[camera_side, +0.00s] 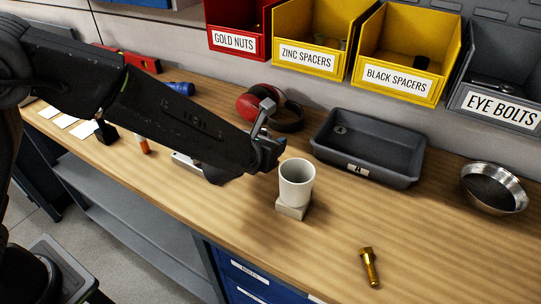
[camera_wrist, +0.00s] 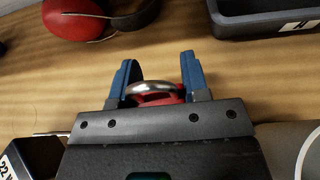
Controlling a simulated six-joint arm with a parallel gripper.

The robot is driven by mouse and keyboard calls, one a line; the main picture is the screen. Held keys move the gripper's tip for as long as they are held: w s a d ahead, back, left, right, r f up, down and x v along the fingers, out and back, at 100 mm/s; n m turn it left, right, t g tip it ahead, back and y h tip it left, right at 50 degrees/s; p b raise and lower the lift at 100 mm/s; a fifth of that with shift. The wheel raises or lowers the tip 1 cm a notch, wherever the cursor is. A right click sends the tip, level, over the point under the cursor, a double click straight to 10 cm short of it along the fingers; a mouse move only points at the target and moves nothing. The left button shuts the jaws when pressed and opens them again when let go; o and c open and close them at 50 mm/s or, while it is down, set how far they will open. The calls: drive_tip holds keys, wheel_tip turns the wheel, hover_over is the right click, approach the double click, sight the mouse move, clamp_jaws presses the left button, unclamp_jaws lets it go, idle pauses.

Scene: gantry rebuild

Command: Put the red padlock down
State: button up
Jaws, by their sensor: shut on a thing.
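My gripper (camera_wrist: 158,72) has two blue fingers and is shut on the red padlock (camera_wrist: 171,98). In the wrist view, the padlock's silver shackle and a bit of its red body show between the fingers; the rest is hidden behind the gripper's housing. In the side view, my gripper (camera_side: 272,148) is over the middle of the bench, just left of and behind a white cup (camera_side: 296,186). I cannot make out the padlock in that view.
The cup stands on a pale block (camera_side: 292,210). A grey tray (camera_side: 366,170) is to its right, red earmuffs (camera_side: 249,107) behind. Bare wood (camera_side: 425,235) shows between bolt and bowl.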

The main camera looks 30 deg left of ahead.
drive_tip(key=shift+d+f, duration=0.1)
drive_tip(key=shift+f, duration=1.95)
drive_tip(key=shift+f, duration=0.2)
drive_tip(key=o, duration=1)
drive_tip(key=shift+c, duration=0.2)
drive_tip(key=shift+r, duration=0.25)
drive_tip(key=v, duration=1.2)
